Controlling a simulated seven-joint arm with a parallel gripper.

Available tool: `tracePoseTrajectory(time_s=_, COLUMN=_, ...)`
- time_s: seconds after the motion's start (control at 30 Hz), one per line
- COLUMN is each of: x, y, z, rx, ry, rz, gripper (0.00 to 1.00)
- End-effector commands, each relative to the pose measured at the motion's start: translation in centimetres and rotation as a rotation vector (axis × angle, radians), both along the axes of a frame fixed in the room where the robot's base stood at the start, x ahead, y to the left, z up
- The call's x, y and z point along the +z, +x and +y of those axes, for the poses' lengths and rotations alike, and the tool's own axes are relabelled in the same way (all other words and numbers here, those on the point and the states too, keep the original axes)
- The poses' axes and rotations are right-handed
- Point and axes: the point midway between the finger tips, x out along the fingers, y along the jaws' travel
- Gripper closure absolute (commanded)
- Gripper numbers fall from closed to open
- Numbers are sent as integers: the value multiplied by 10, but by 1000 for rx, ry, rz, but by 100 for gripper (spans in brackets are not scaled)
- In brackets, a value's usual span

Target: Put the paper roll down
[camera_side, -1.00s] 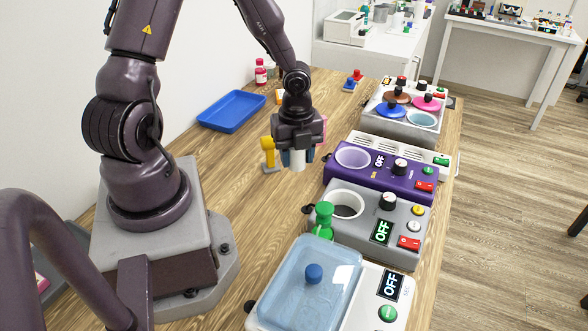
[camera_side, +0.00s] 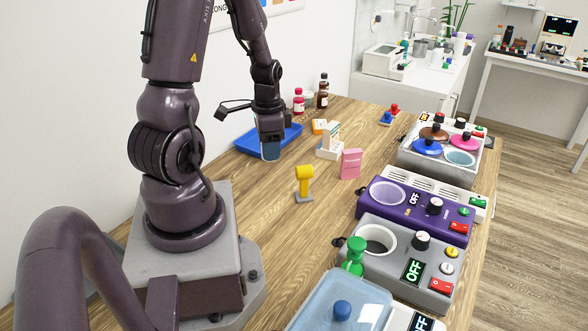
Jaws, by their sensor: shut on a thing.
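My gripper (camera_side: 270,155) points down at the blue tray (camera_side: 246,148) at the back left of the wooden bench. Its blue-grey near finger faces the camera and hides what is between the fingers. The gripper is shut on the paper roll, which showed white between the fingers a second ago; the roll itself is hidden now. The fingertips are over the tray's area; I cannot tell whether the roll touches the tray floor.
A white stand (camera_side: 329,152), a pink box (camera_side: 350,163) and a yellow tool on a stand (camera_side: 304,180) are right of the tray. Bottles (camera_side: 322,92) stand behind. Purple (camera_side: 407,222) and grey (camera_side: 375,262) devices line the right edge.

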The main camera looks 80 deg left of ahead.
Motion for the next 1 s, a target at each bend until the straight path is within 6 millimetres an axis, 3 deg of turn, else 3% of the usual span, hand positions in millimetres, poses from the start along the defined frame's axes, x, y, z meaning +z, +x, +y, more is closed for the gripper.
tracePoseTrajectory(time_s=0.33, x=-38, y=49, z=66, rx=-1, ry=-1, rz=1, gripper=82)
tracePoseTrajectory(time_s=0.5, x=-70, y=64, z=86, rx=-2, ry=-3, rz=3, gripper=82)
tracePoseTrajectory(time_s=0.83, x=-98, y=79, z=105, rx=-3, ry=-1, rz=1, gripper=82)
tracePoseTrajectory(time_s=1.0, x=-122, y=78, z=105, rx=-4, ry=-3, rz=3, gripper=82)
